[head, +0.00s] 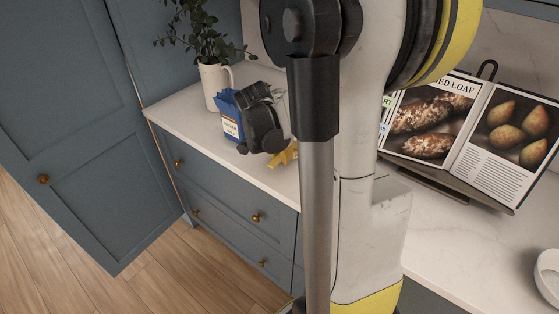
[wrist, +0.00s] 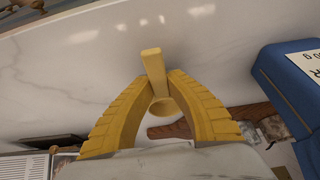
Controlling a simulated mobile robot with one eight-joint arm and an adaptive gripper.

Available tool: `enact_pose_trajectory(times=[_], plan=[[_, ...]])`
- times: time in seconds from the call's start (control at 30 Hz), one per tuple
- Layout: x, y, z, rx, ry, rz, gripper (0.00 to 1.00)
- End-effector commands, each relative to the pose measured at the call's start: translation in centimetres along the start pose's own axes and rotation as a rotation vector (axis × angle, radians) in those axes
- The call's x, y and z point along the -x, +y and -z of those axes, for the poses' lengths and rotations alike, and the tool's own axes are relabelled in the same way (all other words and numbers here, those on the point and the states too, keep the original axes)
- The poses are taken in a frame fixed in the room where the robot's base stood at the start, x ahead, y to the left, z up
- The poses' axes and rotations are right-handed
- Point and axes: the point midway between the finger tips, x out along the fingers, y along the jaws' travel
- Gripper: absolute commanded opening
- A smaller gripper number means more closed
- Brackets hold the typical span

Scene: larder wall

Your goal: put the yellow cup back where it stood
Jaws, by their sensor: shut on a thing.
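My gripper (wrist: 157,85) is shut on the yellow cup (wrist: 154,66) in the wrist view. The cup shows as a flat, bar-like handle running between my fingertips, with a small rounded part (wrist: 168,107) behind them. My yellow fingers partly hide it. In the head view my gripper (head: 284,156) is over the counter (head: 181,113), near its front edge and to the right of the blue packet (head: 231,117). The cup cannot be told apart from the yellow fingers there. Whether the cup touches the counter cannot be told.
The blue packet, also at right in the wrist view (wrist: 288,85), stands close beside my gripper. A white jug (head: 213,83) with a plant stands behind it. An open cookbook (head: 465,130) is on a stand at right. A white bowl (head: 547,277) sits far right.

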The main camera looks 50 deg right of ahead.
Motion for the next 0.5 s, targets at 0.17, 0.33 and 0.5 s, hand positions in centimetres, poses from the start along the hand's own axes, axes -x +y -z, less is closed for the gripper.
enact_pose_trajectory(times=[0.17,0.33,0.5], plan=[[-0.39,0.03,-0.16,0.000,0.000,0.000,0.00],[-0.63,0.03,-0.25,0.000,0.000,0.000,0.00],[-0.69,0.03,-0.27,0.000,0.000,0.000,0.35]])
